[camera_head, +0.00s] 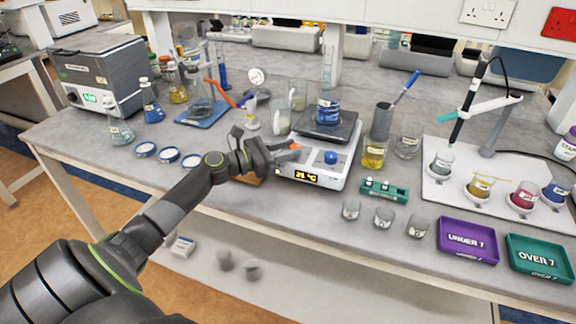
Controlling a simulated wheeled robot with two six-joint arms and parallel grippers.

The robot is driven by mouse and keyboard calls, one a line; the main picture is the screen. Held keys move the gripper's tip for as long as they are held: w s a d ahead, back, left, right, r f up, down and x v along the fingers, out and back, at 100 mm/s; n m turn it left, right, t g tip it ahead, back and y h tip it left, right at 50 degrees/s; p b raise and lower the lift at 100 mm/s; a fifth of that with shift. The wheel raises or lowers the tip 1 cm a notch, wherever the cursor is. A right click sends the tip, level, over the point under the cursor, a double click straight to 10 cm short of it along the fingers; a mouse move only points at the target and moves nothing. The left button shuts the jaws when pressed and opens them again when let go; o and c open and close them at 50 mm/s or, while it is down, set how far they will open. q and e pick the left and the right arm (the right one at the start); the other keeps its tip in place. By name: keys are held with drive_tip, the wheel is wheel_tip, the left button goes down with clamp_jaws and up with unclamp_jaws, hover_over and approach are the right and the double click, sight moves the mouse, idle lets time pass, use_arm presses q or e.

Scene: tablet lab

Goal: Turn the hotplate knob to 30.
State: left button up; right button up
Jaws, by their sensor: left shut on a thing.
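The hotplate (319,179) is a white box with a black top plate near the front of the bench. Its lit orange display (306,177) shows two digits and °C, perhaps 31 or 21; the first digit is unclear. A blue knob (331,157) sits free on its right side. An orange-red knob (295,147) shows at its left, partly hidden by my left gripper (290,154). That gripper is shut at the orange-red knob, with its fingers around it. A beaker of blue liquid (327,112) stands on the top plate. My right gripper is not in view.
A green holder (384,190) and small empty beakers (384,217) stand right of the hotplate. A yellow-liquid beaker (373,157) and a grey cup (381,121) are close on its right. Purple (467,240) and green (540,257) trays lie at the front right.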

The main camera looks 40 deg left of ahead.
use_arm(q)
drive_tip(key=m+g+h+b, duration=0.2)
drive_tip(key=b, duration=0.1)
drive_tip(key=m+g+h+b, duration=0.1)
drive_tip(key=h, duration=0.1)
drive_tip(key=shift+w+a+f+b, duration=0.2)
drive_tip(key=shift+w+a+b, duration=0.1)
drive_tip(key=shift+a+b, duration=0.1)
drive_tip(key=shift+r+m+g+h+b, duration=0.15)
drive_tip(key=shift+m+g+h+b, duration=0.65)
drive_tip(key=shift+g, duration=0.2)
drive_tip(key=o, duration=1)
drive_tip(key=shift+c, duration=0.2)
